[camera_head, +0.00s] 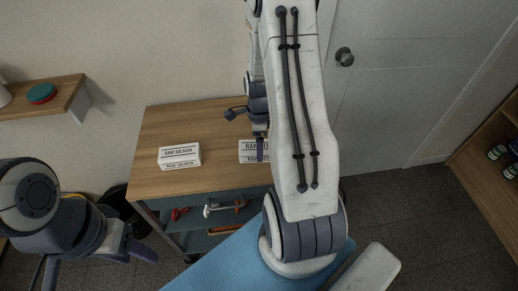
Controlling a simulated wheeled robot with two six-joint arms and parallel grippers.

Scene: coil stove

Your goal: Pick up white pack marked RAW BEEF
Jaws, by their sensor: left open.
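A white pack whose visible lettering starts with RAW (248,155) lies on the wooden top of the cart; the rest of its label is hidden behind my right arm and gripper. My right gripper (246,134) is over or beside this pack, its fingers apart; I cannot tell if it touches. Another white pack, marked RAW SALMON (179,157), lies to the left with clear space between them. My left gripper (97,262) is open and empty at the lower left, away from both packs.
The wooden cart top (190,122) is otherwise bare. A lower shelf holds red and grey items (222,207). A wall shelf (62,97) carries a teal and red round thing (41,93). A door (400,110) and a wooden rack (482,150) stand right.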

